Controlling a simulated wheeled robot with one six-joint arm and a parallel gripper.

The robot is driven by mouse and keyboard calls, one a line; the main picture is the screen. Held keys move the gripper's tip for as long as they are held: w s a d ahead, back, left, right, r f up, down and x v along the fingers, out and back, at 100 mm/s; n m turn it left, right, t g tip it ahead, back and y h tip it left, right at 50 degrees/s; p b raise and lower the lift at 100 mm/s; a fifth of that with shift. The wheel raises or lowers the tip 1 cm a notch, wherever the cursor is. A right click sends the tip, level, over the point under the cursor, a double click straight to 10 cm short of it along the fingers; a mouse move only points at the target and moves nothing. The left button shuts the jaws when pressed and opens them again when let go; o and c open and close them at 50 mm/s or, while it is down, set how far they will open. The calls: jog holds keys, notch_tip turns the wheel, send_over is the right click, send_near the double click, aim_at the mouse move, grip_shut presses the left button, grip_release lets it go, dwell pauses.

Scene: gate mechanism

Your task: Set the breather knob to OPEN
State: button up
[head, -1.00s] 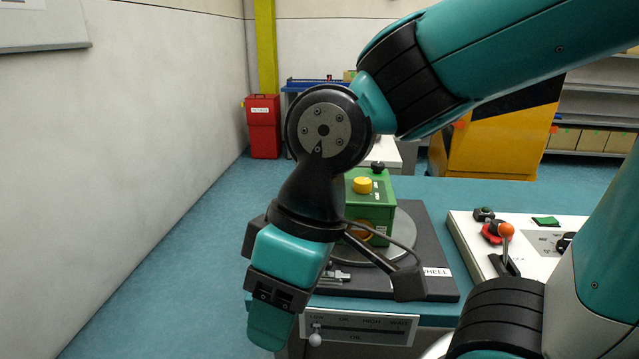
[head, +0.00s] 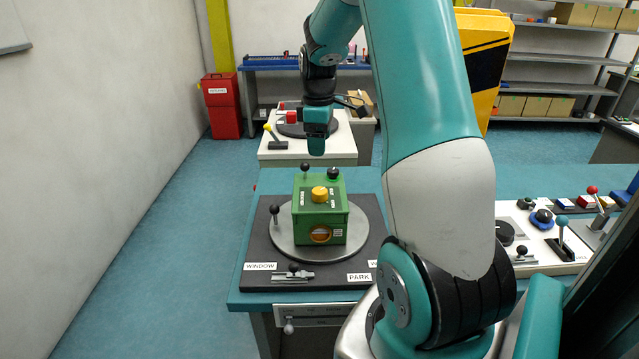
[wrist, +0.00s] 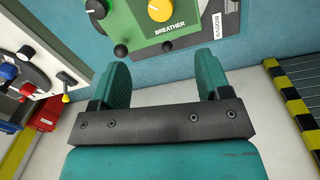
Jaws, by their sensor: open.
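The breather knob (head: 319,193) is yellow and sits on top of a green box (head: 338,225). The wrist view shows the knob (wrist: 161,9) near the top edge with the label BREATHER beside it. I cannot read its setting. My gripper (head: 317,148) hangs pointing down, above and behind the green box in the head view, apart from the knob. In the wrist view my gripper (wrist: 161,70) is open, with nothing between its fingers. A black knob (wrist: 95,9) is on the green box near the yellow one.
The green box stands on a round grey plate (head: 283,243) on a dark board with WINDOW and PARK labels. Black ball-topped levers (head: 305,168) stand near the box. A white control panel (head: 540,262) lies to the right. A white-topped bench (head: 285,155) stands behind.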

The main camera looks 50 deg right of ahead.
aim_at(319, 191)
jog(key=f+p, duration=0.1)
jog(key=f, duration=0.4)
jog(key=f+p, duration=0.1)
jog(key=f, duration=0.3)
jog(key=f+p, duration=0.1)
jog(key=f, duration=0.4)
jog(key=shift+w+d+f, duration=0.25)
jog(key=shift+d+f, duration=0.05)
jog(key=shift+f, duration=0.05)
jog(key=c, duration=0.9)
